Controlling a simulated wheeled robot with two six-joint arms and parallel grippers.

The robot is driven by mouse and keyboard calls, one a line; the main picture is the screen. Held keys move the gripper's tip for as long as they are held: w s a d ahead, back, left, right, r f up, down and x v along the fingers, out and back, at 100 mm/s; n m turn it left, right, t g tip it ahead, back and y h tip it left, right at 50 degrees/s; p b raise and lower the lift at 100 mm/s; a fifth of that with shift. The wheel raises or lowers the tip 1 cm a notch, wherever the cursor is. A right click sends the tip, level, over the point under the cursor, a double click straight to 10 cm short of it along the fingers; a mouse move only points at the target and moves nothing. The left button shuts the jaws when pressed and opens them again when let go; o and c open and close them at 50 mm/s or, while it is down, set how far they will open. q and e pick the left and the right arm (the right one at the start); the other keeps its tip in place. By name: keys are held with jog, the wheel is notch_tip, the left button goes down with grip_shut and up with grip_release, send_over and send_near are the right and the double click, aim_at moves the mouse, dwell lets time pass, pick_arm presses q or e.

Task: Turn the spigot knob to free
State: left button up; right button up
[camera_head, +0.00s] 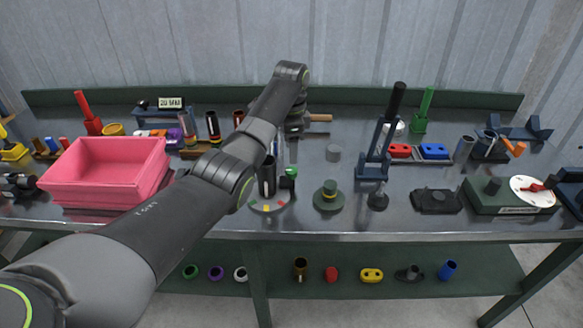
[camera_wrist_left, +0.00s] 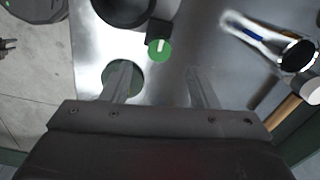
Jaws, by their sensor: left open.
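The spigot is a dark upright cylinder (camera_head: 267,178) standing on a round base (camera_head: 268,206) with coloured marks. Its green knob (camera_head: 289,171) sticks out on the right side. In the left wrist view the knob (camera_wrist_left: 158,49) is a green disc with a white mark, beside a black round body (camera_wrist_left: 124,8). My left gripper (camera_head: 295,128) is behind the spigot in the head view, partly hidden by its own arm. In the left wrist view its two fingers (camera_wrist_left: 157,74) are apart, with the knob seen just beyond and between the tips. My right gripper is not in view.
A pink bin (camera_head: 104,172) stands at left. A green flanged piece (camera_head: 328,195) is right of the spigot. A dark blue stand (camera_head: 372,168) and a box with a white dial (camera_head: 531,190) are farther right. Several small parts lie on the lower shelf.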

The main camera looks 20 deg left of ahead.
aim_at(291, 170)
pick_arm(q)
notch_tip(291, 170, down, 6)
jog(key=shift+f, duration=0.1)
jog(key=shift+s+f, duration=0.1)
jog(key=shift+f, duration=0.5)
jog(key=c, duration=1)
jog(key=shift+o, duration=0.2)
